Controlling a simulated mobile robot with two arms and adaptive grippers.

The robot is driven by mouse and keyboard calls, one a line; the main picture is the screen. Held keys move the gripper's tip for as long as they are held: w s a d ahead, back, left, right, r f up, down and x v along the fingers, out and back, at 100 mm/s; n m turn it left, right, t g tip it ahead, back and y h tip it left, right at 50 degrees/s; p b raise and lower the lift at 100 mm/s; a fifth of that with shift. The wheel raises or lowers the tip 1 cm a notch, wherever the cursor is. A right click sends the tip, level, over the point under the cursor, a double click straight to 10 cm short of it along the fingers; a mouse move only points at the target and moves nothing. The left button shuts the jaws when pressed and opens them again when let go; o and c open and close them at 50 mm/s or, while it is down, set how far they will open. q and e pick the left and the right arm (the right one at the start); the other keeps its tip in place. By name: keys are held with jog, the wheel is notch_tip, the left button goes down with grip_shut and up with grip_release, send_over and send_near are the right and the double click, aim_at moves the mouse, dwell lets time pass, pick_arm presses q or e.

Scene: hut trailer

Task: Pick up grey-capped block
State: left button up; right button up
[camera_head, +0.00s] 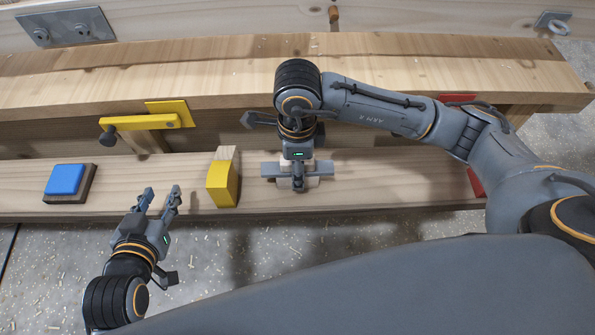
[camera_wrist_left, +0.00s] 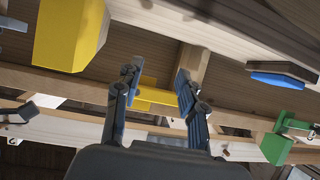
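A pale block (camera_head: 313,182) lies on the bench's lower plank, mostly hidden beneath my right gripper (camera_head: 298,182). Grey parts spread to both sides there, and I cannot tell whether they are fingers or the block's grey cap. The right gripper points down over the block; whether it grips it is hidden. My left gripper (camera_head: 160,192) is open and empty in front of the plank, between the blue-capped and yellow-capped blocks. Its two parted fingers also show in the left wrist view (camera_wrist_left: 155,88), with nothing between them.
A blue-capped block (camera_head: 66,180) and a yellow-capped block (camera_head: 223,180) are on the lower plank. A yellow clamp (camera_head: 145,122) is on the bench's side. Red pieces (camera_head: 476,182) show at the right, partly behind my right arm. The left wrist view shows a green piece (camera_wrist_left: 276,148).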

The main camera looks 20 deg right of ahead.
jog(key=shift+f, duration=1.05)
grip_shut()
pick_arm(q)
jog(key=shift+w+d+r+t, duration=0.2)
jog(key=shift+w+r+t, duration=0.15)
jog(key=shift+r, duration=0.2)
jog(key=shift+w+d+r+t, duration=0.15)
jog(key=shift+w+r+t, duration=0.2)
jog(key=shift+r, duration=0.2)
pick_arm(e)
jog(key=shift+r, duration=0.1)
